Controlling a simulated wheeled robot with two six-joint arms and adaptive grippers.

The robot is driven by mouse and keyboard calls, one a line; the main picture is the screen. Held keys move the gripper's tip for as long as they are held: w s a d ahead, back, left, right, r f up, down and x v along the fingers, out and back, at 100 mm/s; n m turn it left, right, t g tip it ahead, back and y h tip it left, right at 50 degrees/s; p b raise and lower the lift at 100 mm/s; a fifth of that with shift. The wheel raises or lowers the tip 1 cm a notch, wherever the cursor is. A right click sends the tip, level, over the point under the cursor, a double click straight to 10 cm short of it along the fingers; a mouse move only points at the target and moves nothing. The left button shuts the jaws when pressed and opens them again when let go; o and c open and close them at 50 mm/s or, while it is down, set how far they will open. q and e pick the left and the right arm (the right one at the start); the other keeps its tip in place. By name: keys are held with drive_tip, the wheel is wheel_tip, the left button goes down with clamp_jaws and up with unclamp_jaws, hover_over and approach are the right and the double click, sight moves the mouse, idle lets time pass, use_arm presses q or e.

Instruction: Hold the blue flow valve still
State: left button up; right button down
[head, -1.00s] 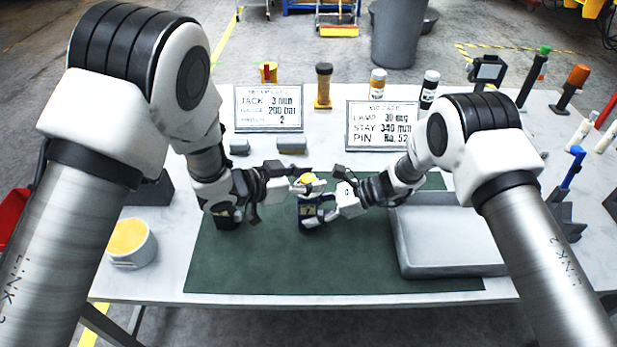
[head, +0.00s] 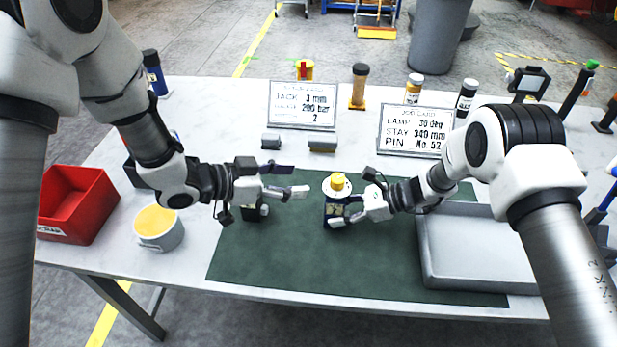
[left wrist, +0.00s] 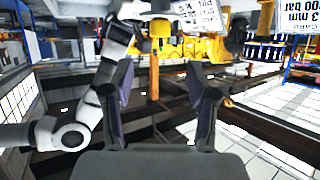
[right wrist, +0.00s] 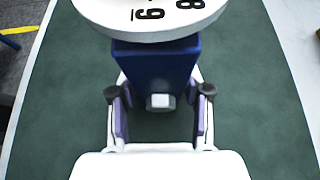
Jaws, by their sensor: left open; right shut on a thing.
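The blue flow valve (head: 333,210) stands upright on the green mat, with a white dial and a yellow knob on top. In the right wrist view its blue body (right wrist: 155,72) fills the space between the fingers, under the numbered dial. My right gripper (head: 357,212) is shut on the body from the right; its fingers (right wrist: 160,100) flank the body low down. My left gripper (head: 292,190) is open and empty, left of the valve and apart from it. The left wrist view shows its spread fingers (left wrist: 165,88) with nothing between them.
A grey tray (head: 475,285) lies right of the valve. A pot with yellow contents (head: 160,238) and a red bin (head: 75,205) are at left. Two cards stand behind.

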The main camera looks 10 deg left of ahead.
use_arm(q)
wheel_tip(320, 180, up, 4)
drive_tip(key=w+d+m+t+h, duration=0.1)
drive_tip(key=m+h, duration=0.1)
drive_tip(key=h, duration=0.1)
drive_tip(key=n+h, duration=0.1)
approach(331, 183)
drive_tip(key=shift+n+t, duration=0.3)
drive_tip(key=shift+t, duration=0.1)
drive_tip(key=x, duration=1.1)
drive_tip(key=shift+d+f, duration=0.15)
drive_tip(key=shift+d, duration=0.25)
clamp_jaws()
